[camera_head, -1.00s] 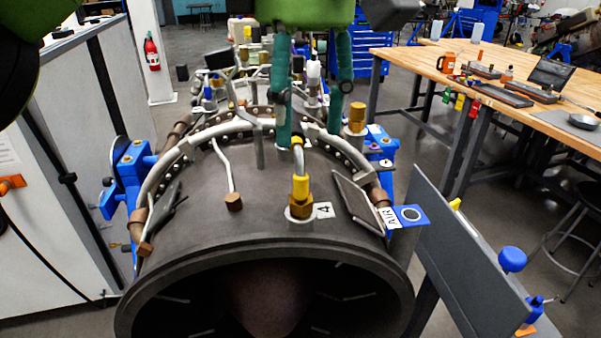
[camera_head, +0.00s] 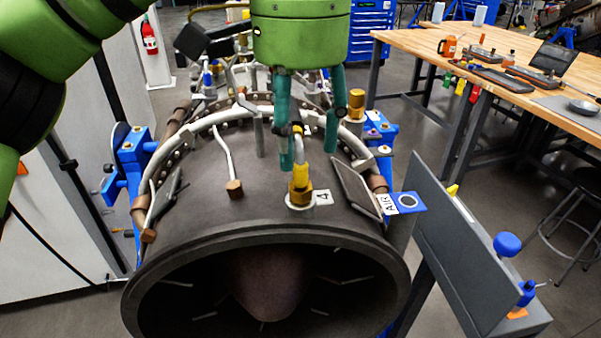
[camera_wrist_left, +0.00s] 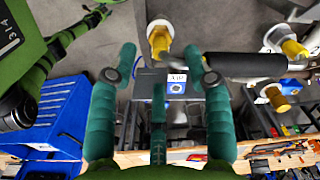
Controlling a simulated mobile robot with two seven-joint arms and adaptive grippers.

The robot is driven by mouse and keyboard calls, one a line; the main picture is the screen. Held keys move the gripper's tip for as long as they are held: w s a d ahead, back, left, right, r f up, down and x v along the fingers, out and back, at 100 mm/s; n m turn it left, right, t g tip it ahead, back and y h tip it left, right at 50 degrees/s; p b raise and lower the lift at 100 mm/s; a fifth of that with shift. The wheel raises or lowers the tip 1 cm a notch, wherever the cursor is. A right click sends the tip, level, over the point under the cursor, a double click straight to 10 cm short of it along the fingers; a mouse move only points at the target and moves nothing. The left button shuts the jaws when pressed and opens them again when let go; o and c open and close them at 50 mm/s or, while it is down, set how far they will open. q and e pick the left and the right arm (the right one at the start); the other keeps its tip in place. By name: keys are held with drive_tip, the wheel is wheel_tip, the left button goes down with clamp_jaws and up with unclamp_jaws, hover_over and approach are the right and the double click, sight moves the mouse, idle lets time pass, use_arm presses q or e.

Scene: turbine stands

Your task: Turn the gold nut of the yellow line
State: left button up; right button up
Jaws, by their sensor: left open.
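The yellow line shows in the head view as a short bent pipe with a yellow sleeve (camera_head: 300,175). Its gold nut (camera_head: 301,197) sits on a pale round base on top of the dark turbine casing (camera_head: 200,225), beside a label marked 4. My left gripper (camera_head: 308,158) points down from above, its teal fingers spread and empty. One fingertip is just left of the pipe's bend and the other is to its right and farther back; contact cannot be told. In the left wrist view the open fingers (camera_wrist_left: 160,55) also show, with a gold nut (camera_wrist_left: 158,40) near the tips. My right gripper is not visible.
Another gold fitting (camera_head: 356,105) stands behind and right of the fingers. A dark flap (camera_head: 357,190) and a blue AIR tab (camera_head: 408,202) lie right of the nut. A grey upright panel (camera_head: 450,255) and a wooden workbench (camera_head: 480,75) are farther right.

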sight(301, 160)
use_arm(q)
wheel_tip(301, 160, down, 6)
drive_tip(key=shift+f, duration=0.1)
clamp_jaws()
